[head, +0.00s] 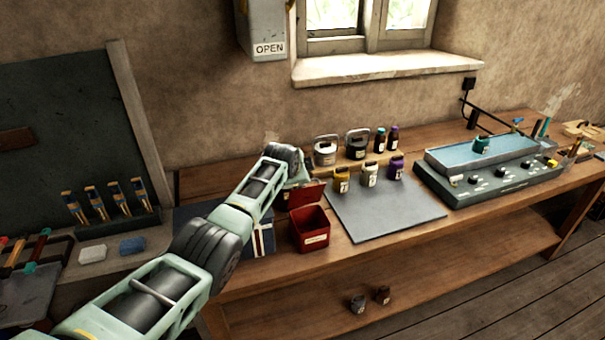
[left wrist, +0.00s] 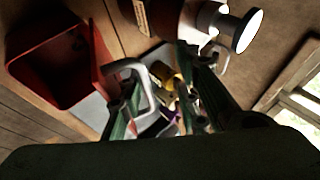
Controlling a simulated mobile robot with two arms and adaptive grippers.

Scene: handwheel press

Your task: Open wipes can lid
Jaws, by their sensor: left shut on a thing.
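The wipes can is a red square box (head: 310,238) with a pale label, standing on the bench just left of the grey mat. Its red lid (head: 306,196) is raised at the back, and the dark inside of the can shows. In the left wrist view the open can (left wrist: 45,62) is at the left, with the lid (left wrist: 103,62) standing up at its edge. My left gripper (left wrist: 155,88) is shut on the grey lid handle (left wrist: 128,68) beside the lid. In the head view my arm mostly hides this gripper. My right gripper is not in view.
A grey mat (head: 390,215) lies right of the can, with yellow, white and purple pots at its back edge. Lidded jars (head: 325,150) and bottles stand behind. A blue-topped water bath (head: 490,165) is farther right. A dark red body with a pale knob (left wrist: 238,30) is close to the gripper.

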